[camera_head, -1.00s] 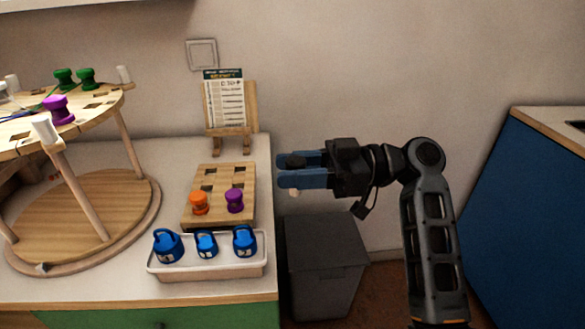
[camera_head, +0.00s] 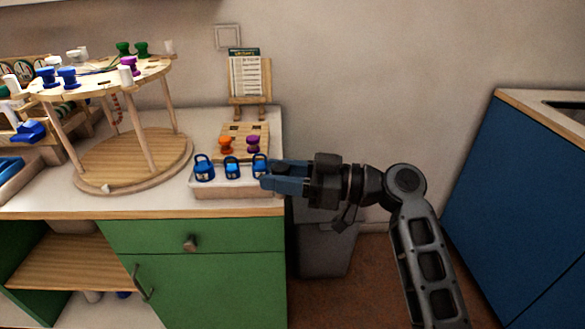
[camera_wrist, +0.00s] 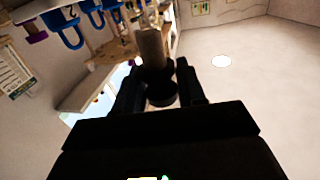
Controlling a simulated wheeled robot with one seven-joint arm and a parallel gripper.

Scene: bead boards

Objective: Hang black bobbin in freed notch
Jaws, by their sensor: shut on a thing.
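My gripper (camera_head: 272,175) is shut on the black bobbin (camera_wrist: 160,97), held in the air over the counter's right edge, beside the white tray. In the wrist view a pale core shows above its dark end, between the fingers. In the head view the blue fingers mostly hide it. The round wooden board (camera_head: 100,84) on legs stands at the left, far from my gripper. Green bobbins (camera_head: 123,48) hang at its back and blue bobbins (camera_head: 67,77) at its front left. I cannot tell which notch is the freed one.
A white tray (camera_head: 228,188) with blue-handled things is close to my fingertips. Behind it a wooden block (camera_head: 262,131) holds an orange bobbin (camera_head: 226,144) and a purple bobbin (camera_head: 253,144). A card stand (camera_head: 250,101) is behind. A grey bin (camera_head: 325,250) stands right of the counter.

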